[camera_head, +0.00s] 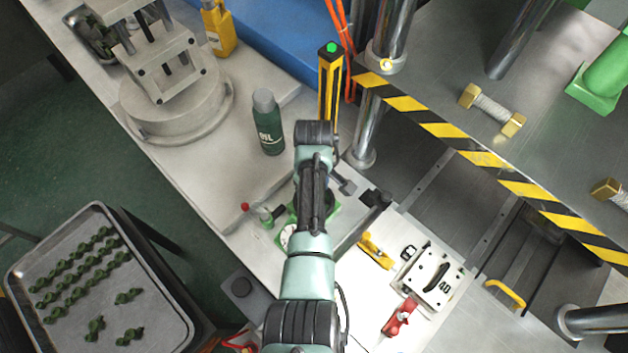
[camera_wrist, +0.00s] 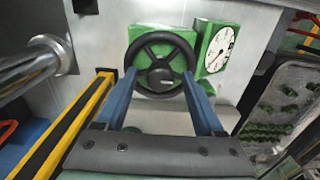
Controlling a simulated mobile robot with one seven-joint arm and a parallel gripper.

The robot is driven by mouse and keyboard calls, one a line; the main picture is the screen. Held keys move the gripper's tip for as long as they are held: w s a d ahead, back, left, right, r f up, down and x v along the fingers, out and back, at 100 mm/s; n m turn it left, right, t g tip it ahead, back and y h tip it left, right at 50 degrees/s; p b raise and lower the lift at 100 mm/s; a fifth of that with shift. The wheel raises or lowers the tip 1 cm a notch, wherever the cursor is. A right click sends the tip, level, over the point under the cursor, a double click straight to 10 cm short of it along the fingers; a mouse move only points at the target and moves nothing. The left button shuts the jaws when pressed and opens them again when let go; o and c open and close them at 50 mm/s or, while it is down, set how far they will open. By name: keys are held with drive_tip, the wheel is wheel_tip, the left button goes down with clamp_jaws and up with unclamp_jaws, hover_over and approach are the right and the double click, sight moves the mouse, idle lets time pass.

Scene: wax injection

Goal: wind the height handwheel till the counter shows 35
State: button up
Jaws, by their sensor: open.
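In the wrist view the black three-spoked height handwheel (camera_wrist: 160,65) is mounted on a green housing. My gripper (camera_wrist: 158,74) is open. Its two blue fingers reach toward the lower half of the wheel, one tip near each side of the rim; I cannot tell whether they touch it. A round white dial (camera_wrist: 219,50) in a green case stands right of the wheel; its reading is too small to make out. I see no clear number counter. In the head view my arm hides the wheel and most of the green housing; part of a white dial (camera_head: 287,236) shows.
In the head view a dark green oil bottle (camera_head: 268,125) and a yellow-black post (camera_head: 331,85) stand close to my arm. A tray (camera_head: 180,325) of green parts is at lower left.

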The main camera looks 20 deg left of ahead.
wheel_tip(320, 180, up, 13)
drive_tip(key=b, duration=0.1)
drive_tip(key=shift+b, duration=0.4)
drive_tip(key=shift+f, duration=0.2)
